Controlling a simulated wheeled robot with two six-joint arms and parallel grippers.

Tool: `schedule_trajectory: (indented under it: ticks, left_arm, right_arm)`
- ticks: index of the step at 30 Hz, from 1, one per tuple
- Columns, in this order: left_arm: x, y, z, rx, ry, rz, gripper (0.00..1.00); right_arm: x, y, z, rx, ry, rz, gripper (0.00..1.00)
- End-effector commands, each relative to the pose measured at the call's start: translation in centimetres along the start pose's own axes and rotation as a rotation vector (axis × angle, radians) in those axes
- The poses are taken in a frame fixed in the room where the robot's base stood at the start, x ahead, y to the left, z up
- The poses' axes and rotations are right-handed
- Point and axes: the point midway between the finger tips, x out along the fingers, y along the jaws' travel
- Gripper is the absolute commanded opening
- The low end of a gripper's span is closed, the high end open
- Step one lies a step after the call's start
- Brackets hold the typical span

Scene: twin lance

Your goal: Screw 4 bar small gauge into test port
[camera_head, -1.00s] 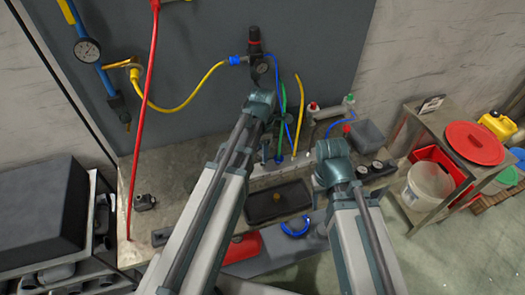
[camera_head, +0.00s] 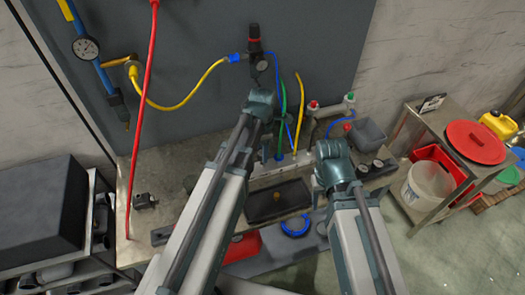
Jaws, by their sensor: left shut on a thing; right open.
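My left gripper (camera_head: 262,104) is at the back of the bench, just below the black and red regulator on the panel. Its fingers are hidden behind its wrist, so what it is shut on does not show. My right gripper (camera_head: 333,172) is open over the right part of the bench, its fingertips mostly hidden by its own arm. A pale manifold block (camera_head: 272,171) runs along the bench between the arms. I cannot tell which opening is the test port.
Yellow, green and blue hoses (camera_head: 300,115) rise behind the manifold. A dark tray (camera_head: 278,202) and a blue ring (camera_head: 296,226) lie in front. A cart with a red lid (camera_head: 474,142) stands at right.

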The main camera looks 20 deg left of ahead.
Motion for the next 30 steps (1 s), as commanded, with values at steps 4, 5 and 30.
schedule_trajectory:
  ticks: [4, 5, 30]
  left_arm:
    - [0.5, 0.0, 0.0, 0.000, 0.000, 0.000, 0.00]
    - [0.6, 0.0, 0.0, 0.000, 0.000, 0.000, 0.00]
    - [1.7, 0.0, 0.0, 0.000, 0.000, 0.000, 0.86]
  right_arm:
    - [0.5, -0.1, 0.0, 0.000, 0.000, 0.000, 0.52]
    - [0.6, -0.1, 0.0, 0.000, 0.000, 0.000, 0.52]
    - [1.6, -0.2, -0.1, 0.000, 0.000, 0.000, 0.52]
